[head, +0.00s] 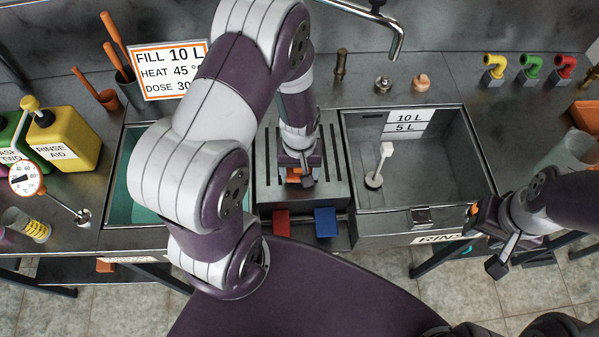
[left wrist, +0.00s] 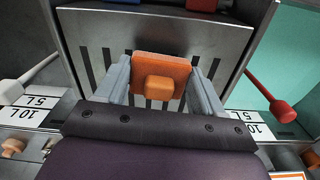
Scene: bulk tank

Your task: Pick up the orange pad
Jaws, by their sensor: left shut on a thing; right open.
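The orange pad (left wrist: 160,68), a flat block with a small raised knob, is between the two grey fingers of my left gripper (left wrist: 160,88) in the left wrist view. The gripper is shut on it, above the slotted metal drainer. In the head view the left gripper (head: 300,178) hangs over the drainer between the two basins, and only a bit of the orange pad (head: 292,175) shows. I cannot tell whether the pad touches the drainer. My right gripper (head: 494,246) is open at the right, in front of the right basin's edge.
A red block (head: 281,223) and a blue block (head: 325,222) sit in a front shelf below the drainer (head: 334,190). A tap (head: 395,40) reaches over from behind. Yellow bottle (head: 65,140) and thermometer (head: 25,178) stand left.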

